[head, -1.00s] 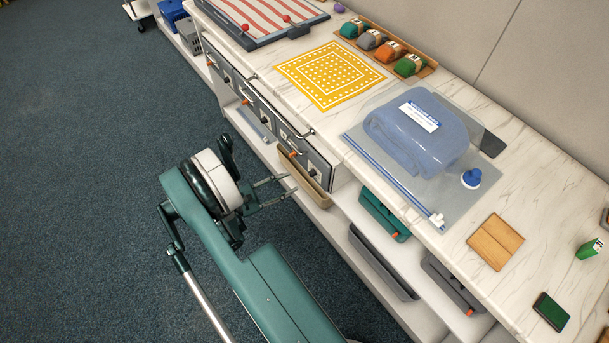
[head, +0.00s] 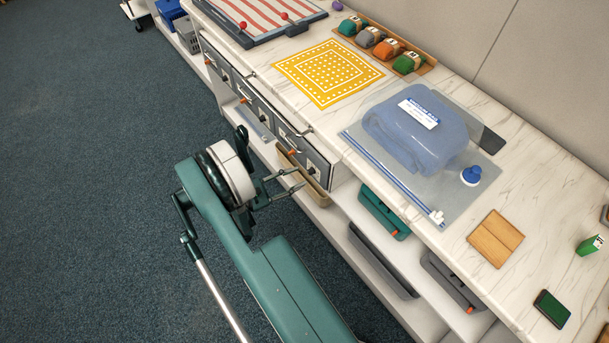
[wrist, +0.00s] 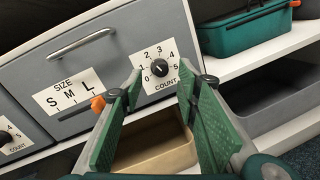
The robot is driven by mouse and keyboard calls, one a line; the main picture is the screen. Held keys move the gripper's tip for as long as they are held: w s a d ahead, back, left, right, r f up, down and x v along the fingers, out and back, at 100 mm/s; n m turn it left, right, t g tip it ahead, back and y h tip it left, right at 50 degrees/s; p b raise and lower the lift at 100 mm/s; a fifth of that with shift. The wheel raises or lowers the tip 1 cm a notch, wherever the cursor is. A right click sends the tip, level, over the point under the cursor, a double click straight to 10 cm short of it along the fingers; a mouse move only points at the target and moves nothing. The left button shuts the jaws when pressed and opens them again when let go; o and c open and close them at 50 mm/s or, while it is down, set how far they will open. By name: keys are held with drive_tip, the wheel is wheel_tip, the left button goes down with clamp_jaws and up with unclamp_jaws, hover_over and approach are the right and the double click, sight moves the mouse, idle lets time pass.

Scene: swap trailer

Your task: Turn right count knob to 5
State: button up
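The right count knob (wrist: 159,68) is a small black round knob on a white dial plate (wrist: 154,84), on the grey drawer front. Digits ring it, and COUNT is printed below. Its pointer is too small to read. In the head view the knob (head: 312,170) is on the nearest drawer. My gripper (wrist: 161,82) is open and empty. Its two green-padded fingers reach toward the drawer, with the knob showing between their tips in the wrist view. In the head view my gripper (head: 300,179) is close to the drawer; contact cannot be told.
An orange-tipped lever (wrist: 98,103) projects by the SIZE label (wrist: 70,92), left of the knob. A bar handle (wrist: 82,43) is above. A tan bin (wrist: 150,148) lies below, and a teal case (wrist: 245,28) is to the right. Open floor (head: 80,220) lies left of the counter.

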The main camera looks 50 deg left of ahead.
sight(311, 171)
drive_tip(key=shift+w+d+b, duration=0.2)
drive_tip(key=shift+w, duration=0.8)
drive_tip(key=shift+w+d+b, duration=0.15)
drive_tip(key=shift+w+b, duration=0.05)
drive_tip(key=shift+w, duration=0.8)
drive_tip(key=c, duration=0.9)
